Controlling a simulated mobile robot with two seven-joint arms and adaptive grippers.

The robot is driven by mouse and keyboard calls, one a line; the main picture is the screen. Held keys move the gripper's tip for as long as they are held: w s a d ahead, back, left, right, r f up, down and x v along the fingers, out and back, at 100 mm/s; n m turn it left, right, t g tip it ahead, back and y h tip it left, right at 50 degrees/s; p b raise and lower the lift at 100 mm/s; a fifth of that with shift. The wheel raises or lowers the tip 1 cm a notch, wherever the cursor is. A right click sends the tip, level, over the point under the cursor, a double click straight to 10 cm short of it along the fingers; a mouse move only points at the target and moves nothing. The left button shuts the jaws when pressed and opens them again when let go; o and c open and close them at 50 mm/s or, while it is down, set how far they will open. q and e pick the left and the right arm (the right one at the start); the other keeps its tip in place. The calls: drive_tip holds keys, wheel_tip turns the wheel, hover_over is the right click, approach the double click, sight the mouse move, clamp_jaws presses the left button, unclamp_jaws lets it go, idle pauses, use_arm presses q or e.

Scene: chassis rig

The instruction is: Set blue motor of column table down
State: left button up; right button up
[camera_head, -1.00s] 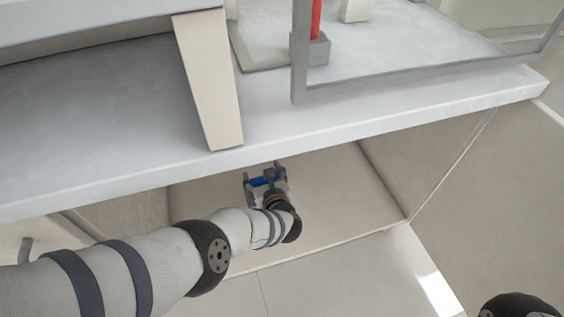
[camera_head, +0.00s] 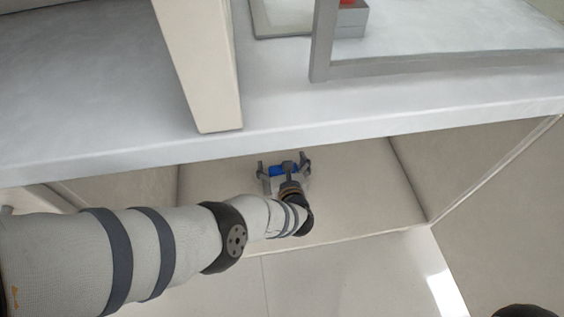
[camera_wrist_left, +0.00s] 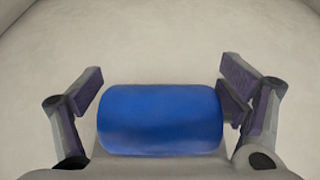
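The blue motor (camera_head: 277,170) is a short blue cylinder on the pale lower board (camera_head: 365,200), under the table top. In the left wrist view the motor (camera_wrist_left: 160,120) lies on its side, with a dark piece at its right end. My left gripper (camera_head: 284,162) is open around it. In the left wrist view, one finger of the gripper (camera_wrist_left: 160,82) stands clear of the motor's left end and the other is beside the dark piece. I cannot tell if that side touches. The motor's underside is hidden. My right gripper is out of view.
The grey table top (camera_head: 320,120) overhangs the lower board, above my left gripper. A cream post (camera_head: 200,65) and a grey-framed panel (camera_head: 440,62) stand on it. A side wall (camera_head: 480,165) closes the space at right. The board around the motor is clear.

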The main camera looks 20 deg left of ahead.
use_arm(q)
drive_tip(key=p+v, duration=0.2)
drive_tip(key=r+p+v, duration=0.1)
drive_tip(key=v, duration=0.2)
drive_tip(key=shift+w+p, duration=0.25)
drive_tip(key=shift+p, duration=0.1)
drive_tip(key=p+v, duration=0.1)
drive_tip(key=v, duration=0.1)
drive_tip(key=p+v, duration=0.1)
drive_tip(key=v, duration=0.1)
drive_tip(key=p+v, duration=0.1)
drive_tip(key=v, duration=0.1)
drive_tip(key=shift+s+d+f, duration=0.15)
drive_tip(key=shift+s+d, duration=0.05)
drive_tip(key=shift+s, duration=0.2)
drive_tip(key=shift+s+d+f, duration=0.1)
drive_tip(key=shift+s+d, duration=0.05)
drive_tip(key=shift+s, duration=0.05)
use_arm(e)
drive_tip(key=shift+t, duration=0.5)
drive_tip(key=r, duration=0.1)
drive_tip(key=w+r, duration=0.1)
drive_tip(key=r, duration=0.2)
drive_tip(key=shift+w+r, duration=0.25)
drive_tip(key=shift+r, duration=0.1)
